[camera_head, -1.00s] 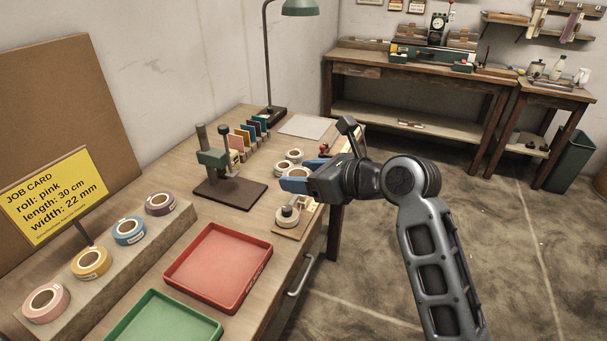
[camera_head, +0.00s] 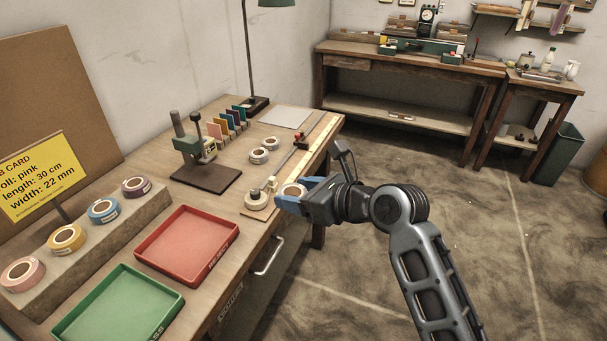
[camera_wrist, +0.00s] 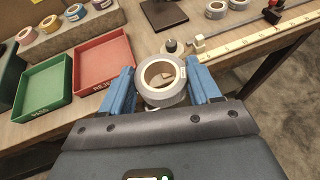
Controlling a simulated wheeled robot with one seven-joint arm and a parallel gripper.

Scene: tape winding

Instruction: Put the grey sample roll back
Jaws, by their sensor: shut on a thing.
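My gripper (camera_head: 297,193) is shut on a pale grey tape roll (camera_head: 291,188) with a brown core, in front of the bench's right edge. In the wrist view the grey roll (camera_wrist: 170,94) sits between the two blue fingers of my gripper (camera_wrist: 163,88), its hole facing the camera. Two similar pale rolls (camera_head: 259,155) stand on the bench behind, left of a long yellow ruler strip (camera_head: 318,147). They also show at the top of the wrist view (camera_wrist: 215,10).
A small board with a white round piece (camera_head: 256,200) lies close left of the held roll. A red tray (camera_head: 188,245), a green tray (camera_head: 120,305) and a dark-based stand (camera_head: 205,178) occupy the bench. Coloured rolls line a grey block (camera_head: 92,240). Bare bench separates the pale rolls and stand.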

